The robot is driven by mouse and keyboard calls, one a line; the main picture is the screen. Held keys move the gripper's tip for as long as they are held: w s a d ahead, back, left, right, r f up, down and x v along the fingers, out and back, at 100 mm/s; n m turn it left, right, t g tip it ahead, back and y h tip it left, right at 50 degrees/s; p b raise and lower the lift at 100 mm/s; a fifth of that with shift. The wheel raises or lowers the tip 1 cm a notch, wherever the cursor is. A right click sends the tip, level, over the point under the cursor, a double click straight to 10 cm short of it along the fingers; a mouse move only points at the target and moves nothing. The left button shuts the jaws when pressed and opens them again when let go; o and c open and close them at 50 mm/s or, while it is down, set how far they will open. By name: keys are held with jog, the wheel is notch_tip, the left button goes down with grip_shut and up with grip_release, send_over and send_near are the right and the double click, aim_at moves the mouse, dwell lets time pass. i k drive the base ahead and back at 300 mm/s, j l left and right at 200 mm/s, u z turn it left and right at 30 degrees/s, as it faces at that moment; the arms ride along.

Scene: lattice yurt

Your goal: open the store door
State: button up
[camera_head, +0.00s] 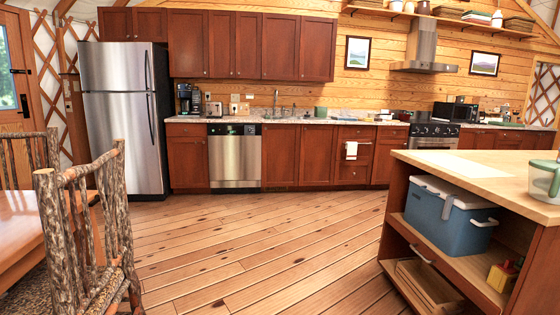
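A wooden door (16,92) with a window pane stands at the far left, cut off by the picture's edge. It has a black latch (20,72) and a black handle (25,105) below it. I cannot tell whether this is the store door, or whether it is fully shut. No door marked as a store shows. My gripper is not in view.
A steel fridge (122,118) and red-brown cabinets (285,155) line the back. Rustic chairs (85,230) and a table (38,225) stand at left. An island (470,158) holding a blue cooler (440,215) stands at right. The plank floor (250,235) between is clear.

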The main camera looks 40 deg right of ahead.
aim_at(281, 142)
jog(key=i+l+z, duration=0.55)
jog(key=i, duration=0.45)
jog(key=i+l+z, duration=0.3)
jog(key=i, duration=0.25)
jog(key=i+z, duration=0.25)
jog(key=i, duration=3.55)
jog(key=i+l+u, duration=0.15)
jog(key=i+u, duration=0.25)
jog(key=i, duration=0.2)
jog(key=i+l+u, duration=0.35)
jog(key=i, duration=0.2)
jog(key=i+l+u, duration=0.4)
jog(key=i, duration=0.15)
